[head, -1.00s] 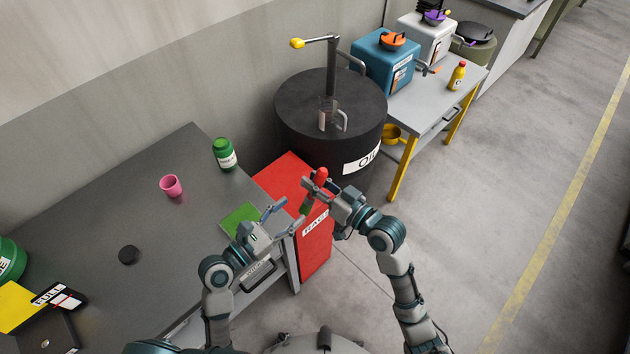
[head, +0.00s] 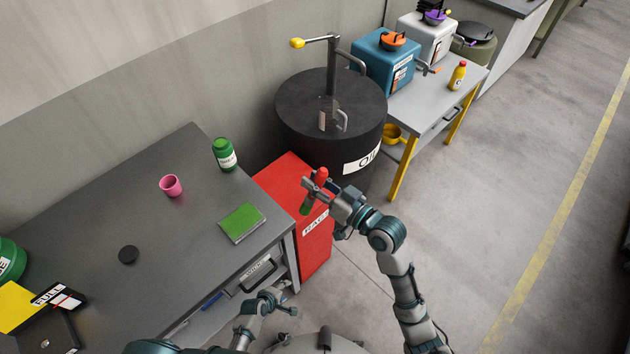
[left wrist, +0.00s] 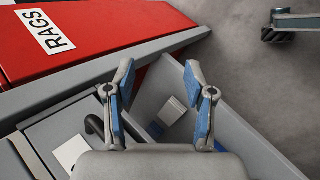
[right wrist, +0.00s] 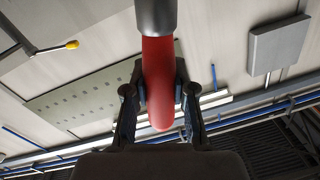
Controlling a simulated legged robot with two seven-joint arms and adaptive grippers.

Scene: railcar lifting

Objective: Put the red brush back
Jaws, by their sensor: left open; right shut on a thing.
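The red brush (head: 321,177) is held in my right gripper (head: 314,190), in front of the red rags cabinet. It has a red end on top and a dark green part below. In the right wrist view the red part of the brush (right wrist: 158,85) passes between the fingers, with a dark end above. My left gripper (head: 284,302) is open and empty, low beside the grey bench's front edge. In the left wrist view the open fingers (left wrist: 158,70) are above a grey open compartment (left wrist: 235,130) with a white and blue item (left wrist: 170,112) inside.
The grey bench (head: 150,235) carries a green block (head: 242,222), pink cup (head: 171,186) and green bottle (head: 224,155). The red rags cabinet (head: 318,245) stands beside it. A black oil drum (head: 300,100) is behind. Floor to the right is clear.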

